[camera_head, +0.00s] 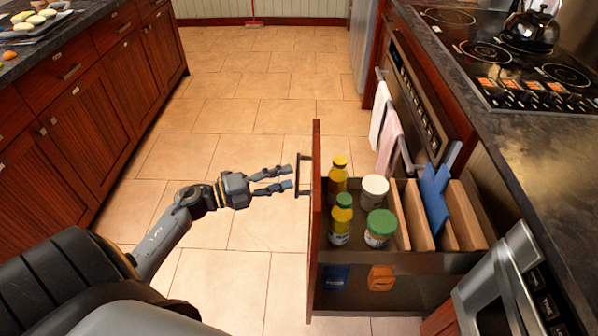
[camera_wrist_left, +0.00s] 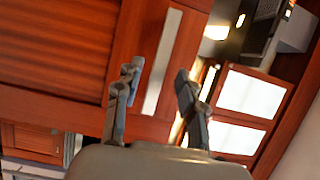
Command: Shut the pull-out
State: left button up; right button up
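The pull-out (camera_head: 316,215) is a drawer with a red wood front, standing open from the right-hand counter. Its dark bar handle (camera_head: 301,175) is on the front's left face. My left gripper (camera_head: 290,178) is open, its fingertips just short of the handle in the head view. In the left wrist view, the two fingers (camera_wrist_left: 158,88) stand apart, with a pale metal bar (camera_wrist_left: 163,62) on red wood between them in the picture. I cannot tell whether they touch anything. My right gripper is not in view.
The drawer holds bottles (camera_head: 341,218), jars (camera_head: 380,226) and upright boards (camera_head: 417,214). Towels (camera_head: 387,140) hang from the oven behind it. A cooktop with a kettle (camera_head: 530,28) is at the upper right. Cabinets (camera_head: 75,120) line the left. The tiled floor (camera_head: 240,130) between is clear.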

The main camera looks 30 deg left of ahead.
aim_at(298, 172)
pick_arm(q)
jog(key=shift+x, duration=2.2)
jog(key=shift+c, duration=0.2)
grip_shut()
